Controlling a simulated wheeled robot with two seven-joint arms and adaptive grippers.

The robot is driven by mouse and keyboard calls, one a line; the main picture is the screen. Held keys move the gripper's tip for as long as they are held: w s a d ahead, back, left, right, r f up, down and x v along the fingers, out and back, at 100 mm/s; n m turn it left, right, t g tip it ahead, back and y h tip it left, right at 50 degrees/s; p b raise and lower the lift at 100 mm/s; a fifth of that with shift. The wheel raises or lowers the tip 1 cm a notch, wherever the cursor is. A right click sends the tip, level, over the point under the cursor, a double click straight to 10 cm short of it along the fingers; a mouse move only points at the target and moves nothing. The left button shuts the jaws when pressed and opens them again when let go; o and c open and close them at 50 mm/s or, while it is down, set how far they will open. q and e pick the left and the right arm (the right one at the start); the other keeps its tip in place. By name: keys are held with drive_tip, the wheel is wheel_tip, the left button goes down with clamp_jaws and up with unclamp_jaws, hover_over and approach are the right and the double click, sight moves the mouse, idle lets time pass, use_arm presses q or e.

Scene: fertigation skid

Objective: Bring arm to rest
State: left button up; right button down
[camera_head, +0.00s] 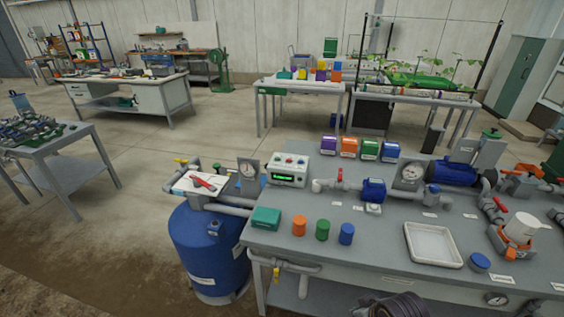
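Neither of my grippers shows clearly in the head view. A dark, ribbed shape (400,306) is cut off by the bottom edge, in front of the bench. I cannot tell whether it is part of my arm or a thing of the place. No fingertips show. The grey workbench (380,235) stands before me. It carries an orange cap (299,226), a green cap (322,230), a blue cap (346,234), a teal box (266,219) and an empty white tray (433,245).
A control box (288,169), pipes, a blue pump (450,173) and a white cup (521,228) crowd the bench's back and right. A blue tank (208,250) stands at its left end. Side tables stand behind. Open floor (130,240) lies to the left.

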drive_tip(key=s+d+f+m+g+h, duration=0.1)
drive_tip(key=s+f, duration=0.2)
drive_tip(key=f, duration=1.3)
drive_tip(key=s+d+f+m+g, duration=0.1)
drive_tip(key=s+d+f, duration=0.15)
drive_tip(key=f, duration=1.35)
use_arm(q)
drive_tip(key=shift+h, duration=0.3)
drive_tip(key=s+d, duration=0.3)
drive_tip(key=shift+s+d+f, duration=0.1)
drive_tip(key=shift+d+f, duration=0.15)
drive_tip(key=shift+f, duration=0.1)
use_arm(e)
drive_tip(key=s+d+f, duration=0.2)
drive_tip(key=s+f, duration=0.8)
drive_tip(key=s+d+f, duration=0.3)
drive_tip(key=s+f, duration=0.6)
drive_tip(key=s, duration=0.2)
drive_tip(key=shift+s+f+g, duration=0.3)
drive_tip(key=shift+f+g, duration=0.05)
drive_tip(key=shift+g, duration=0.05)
